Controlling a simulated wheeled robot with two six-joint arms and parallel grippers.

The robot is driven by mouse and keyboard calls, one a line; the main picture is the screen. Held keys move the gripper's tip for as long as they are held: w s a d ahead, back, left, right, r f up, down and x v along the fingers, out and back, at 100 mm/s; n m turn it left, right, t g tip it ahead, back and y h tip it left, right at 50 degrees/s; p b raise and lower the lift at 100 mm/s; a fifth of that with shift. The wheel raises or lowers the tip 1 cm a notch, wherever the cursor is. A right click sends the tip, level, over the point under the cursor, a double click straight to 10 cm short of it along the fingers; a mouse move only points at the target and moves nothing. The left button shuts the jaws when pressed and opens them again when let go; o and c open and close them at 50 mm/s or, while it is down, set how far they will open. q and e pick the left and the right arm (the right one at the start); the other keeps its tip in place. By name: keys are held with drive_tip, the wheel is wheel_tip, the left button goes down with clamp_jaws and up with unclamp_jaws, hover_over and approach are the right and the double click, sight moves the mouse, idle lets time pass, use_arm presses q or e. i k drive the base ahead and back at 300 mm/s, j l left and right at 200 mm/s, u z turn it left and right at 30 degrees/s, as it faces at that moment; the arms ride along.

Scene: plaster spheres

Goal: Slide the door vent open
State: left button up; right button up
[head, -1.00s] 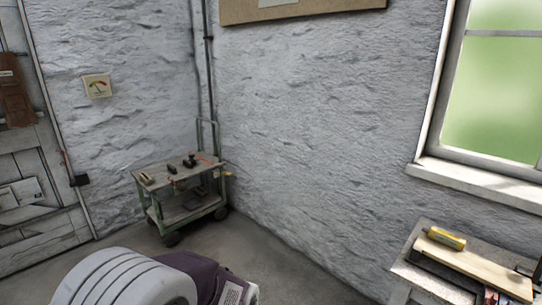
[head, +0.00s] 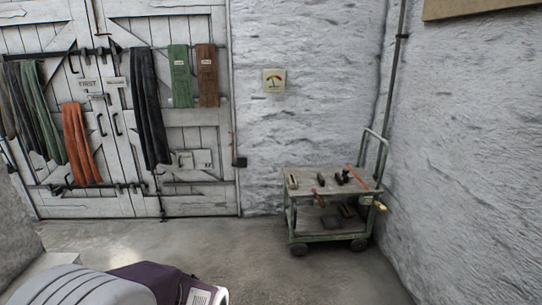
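The white double plank door (head: 200,195) stands at the back left. A small pale panel (head: 193,159), which looks like the door vent, sits on the right leaf, below the hanging green and brown strips. It is small and far off, and I cannot tell how far open it is. Neither of my grippers shows in the head view. Nothing of mine is near the panel.
A green-framed trolley (head: 333,181) with tools on top stands against the wall right of the door. Dark cloths (head: 150,110) and an orange cloth (head: 80,145) hang on the door. The concrete floor (head: 190,240) before the door is clear.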

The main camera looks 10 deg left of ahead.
sight(185, 160)
drive_tip(key=i+j+u, duration=0.15)
drive_tip(key=i+u, duration=0.15)
drive_tip(key=i, duration=0.9)
drive_tip(key=i+l+u, duration=0.1)
drive_tip(key=i+u, duration=0.2)
drive_tip(key=i, duration=0.9)
drive_tip(key=i+j+u, duration=0.35)
drive_tip(key=i, duration=0.65)
drive_tip(key=i+l+u, duration=0.15)
drive_tip(key=i+u, duration=0.2)
drive_tip(key=i, duration=0.6)
drive_tip(key=i+j, duration=0.1)
drive_tip(key=i, duration=0.15)
drive_tip(key=i+j+z, duration=0.1)
drive_tip(key=i, duration=0.2)
